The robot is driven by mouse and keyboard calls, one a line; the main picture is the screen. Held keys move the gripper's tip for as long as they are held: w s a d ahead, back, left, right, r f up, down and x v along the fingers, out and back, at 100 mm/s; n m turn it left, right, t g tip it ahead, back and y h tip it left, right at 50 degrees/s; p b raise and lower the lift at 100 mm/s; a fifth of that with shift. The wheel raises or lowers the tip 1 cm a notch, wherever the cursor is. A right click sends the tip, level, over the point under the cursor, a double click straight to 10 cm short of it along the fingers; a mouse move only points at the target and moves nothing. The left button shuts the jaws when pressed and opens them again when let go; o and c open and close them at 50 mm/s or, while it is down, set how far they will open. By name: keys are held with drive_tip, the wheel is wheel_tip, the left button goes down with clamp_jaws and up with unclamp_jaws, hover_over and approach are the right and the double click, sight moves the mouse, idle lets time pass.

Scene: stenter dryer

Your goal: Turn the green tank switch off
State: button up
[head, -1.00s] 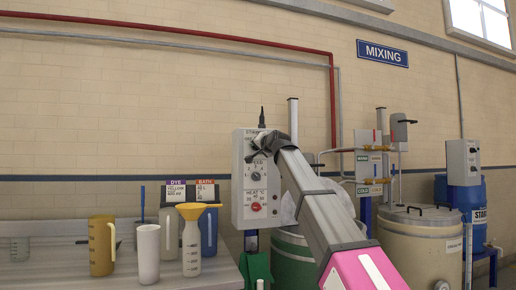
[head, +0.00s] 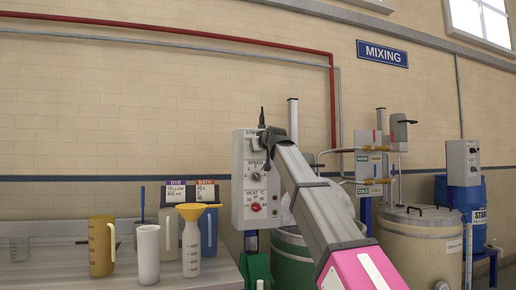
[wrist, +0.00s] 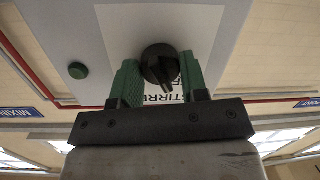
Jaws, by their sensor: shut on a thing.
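The grey-white control box (head: 240,182) stands in front of the green tank (head: 290,256), left of centre in the head view. It has a speed dial (head: 257,176) and a red heat knob (head: 256,207). In the wrist view a black rotary knob (wrist: 160,62) sits on the panel over lettering that reads in part "STIRR". My gripper (wrist: 160,80) has its green fingers on both sides of this knob and is shut on it. A green round button (wrist: 78,71) is left of it. In the head view my wrist hides the fingers and the knob.
A bench (head: 205,276) at left holds jugs, a cup and a funnel-topped bottle (head: 191,245). A beige tank (head: 420,245) and a blue barrel (head: 474,205) stand at right. A red pipe (head: 180,30) runs along the wall above.

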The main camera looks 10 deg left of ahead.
drive_tip(key=shift+n+h, duration=0.3)
drive_tip(key=shift+n, duration=1.4)
drive_tip(key=o, duration=0.9)
drive_tip(key=v, duration=1)
drive_tip(key=shift+s+d, duration=0.15)
drive_tip(key=shift+s, duration=0.25)
